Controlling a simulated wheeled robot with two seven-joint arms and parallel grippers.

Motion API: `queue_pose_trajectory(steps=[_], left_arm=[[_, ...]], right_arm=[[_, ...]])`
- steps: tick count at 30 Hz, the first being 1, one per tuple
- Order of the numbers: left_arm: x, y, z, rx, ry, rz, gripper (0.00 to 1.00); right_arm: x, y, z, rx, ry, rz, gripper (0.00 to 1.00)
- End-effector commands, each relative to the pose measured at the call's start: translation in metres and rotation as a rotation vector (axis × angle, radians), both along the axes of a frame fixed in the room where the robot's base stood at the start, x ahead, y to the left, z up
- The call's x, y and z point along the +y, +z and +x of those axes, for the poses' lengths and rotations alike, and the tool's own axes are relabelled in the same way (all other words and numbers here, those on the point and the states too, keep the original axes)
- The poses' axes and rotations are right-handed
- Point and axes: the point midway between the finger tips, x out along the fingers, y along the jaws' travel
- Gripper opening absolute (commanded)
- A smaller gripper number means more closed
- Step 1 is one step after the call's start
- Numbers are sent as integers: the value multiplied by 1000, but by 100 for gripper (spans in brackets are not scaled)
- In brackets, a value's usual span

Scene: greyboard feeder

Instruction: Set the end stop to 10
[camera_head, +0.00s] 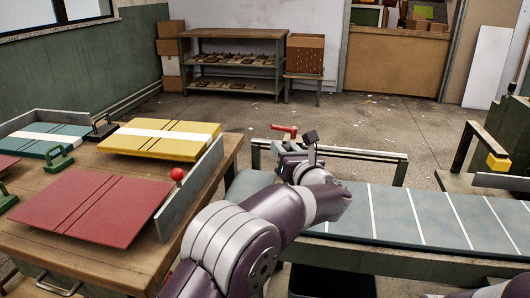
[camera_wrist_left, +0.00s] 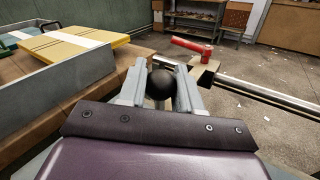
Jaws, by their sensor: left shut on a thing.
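My left gripper (camera_head: 284,162) is at the left end of the grey-blue bed with white cross lines (camera_head: 385,213). In the left wrist view its two grey fingers (camera_wrist_left: 160,90) are closed around a black ball knob (camera_wrist_left: 160,83). The knob is hidden by the gripper in the head view. A red handle (camera_head: 284,129) sits just beyond the gripper, near a metal rail (camera_head: 362,153); it also shows in the left wrist view (camera_wrist_left: 191,46). No scale numbers are readable, and I cannot tell which part is the end stop. My right gripper is not in view.
A wooden table (camera_head: 110,257) at left holds red (camera_head: 95,205), yellow (camera_head: 160,139) and teal boards (camera_head: 40,139), with a grey upright plate (camera_head: 190,190) along its edge. A yellow block (camera_head: 498,162) is at far right. Open floor lies beyond the rail.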

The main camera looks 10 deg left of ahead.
Motion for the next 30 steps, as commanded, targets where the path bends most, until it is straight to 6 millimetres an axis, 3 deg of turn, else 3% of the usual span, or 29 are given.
queue_pose_trajectory(steps=[9,10,12,23,30], left_arm=[[-3,0,0,2,-1,0,0],[-3,0,0,2,-1,0,37],[-3,0,0,2,0,0,57],[-8,1,-7,1,-2,-1,57],[-41,2,-59,1,-5,0,57]], right_arm=[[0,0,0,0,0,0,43],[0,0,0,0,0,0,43],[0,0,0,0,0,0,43],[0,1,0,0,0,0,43],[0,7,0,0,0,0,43]])
